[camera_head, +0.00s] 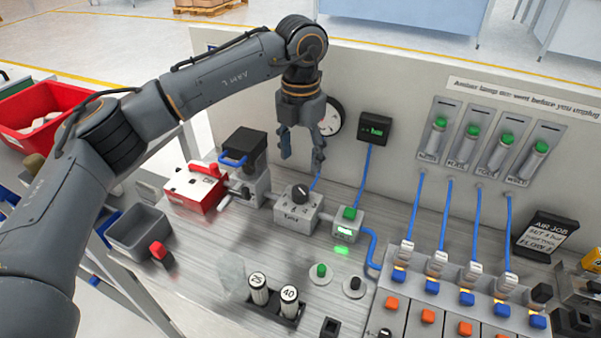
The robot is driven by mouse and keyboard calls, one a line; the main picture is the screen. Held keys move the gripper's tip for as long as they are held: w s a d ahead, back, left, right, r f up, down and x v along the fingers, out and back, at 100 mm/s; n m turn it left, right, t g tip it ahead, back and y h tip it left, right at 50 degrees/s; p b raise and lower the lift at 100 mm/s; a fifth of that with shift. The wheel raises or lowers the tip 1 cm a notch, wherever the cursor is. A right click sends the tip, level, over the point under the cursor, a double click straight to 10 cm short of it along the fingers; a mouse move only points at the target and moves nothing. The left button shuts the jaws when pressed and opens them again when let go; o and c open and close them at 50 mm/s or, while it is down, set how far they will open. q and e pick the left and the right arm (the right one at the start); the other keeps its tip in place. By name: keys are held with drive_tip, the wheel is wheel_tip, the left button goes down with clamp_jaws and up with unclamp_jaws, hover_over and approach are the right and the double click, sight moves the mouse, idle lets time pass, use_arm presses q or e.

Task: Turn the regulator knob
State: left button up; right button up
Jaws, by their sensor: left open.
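The regulator is a grey box (298,210) on the bench with a black knob (301,192) on its top face. Small markings ring the knob, too small to read. My left gripper (303,160) hangs down above the knob with its fingers spread open and empty. Its fingertips are apart from the knob, a little above and behind it in the picture. A round white dial gauge (332,118) on the back panel is partly hidden by the gripper. My right gripper is not in view.
A red-and-white box (196,188) and a black valve block (245,147) stand left of the regulator. A small grey unit with a green button (349,213) stands to its right. Blue hoses run up the panel.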

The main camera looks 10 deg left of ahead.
use_arm(q)
drive_tip(key=shift+r, duration=1.6)
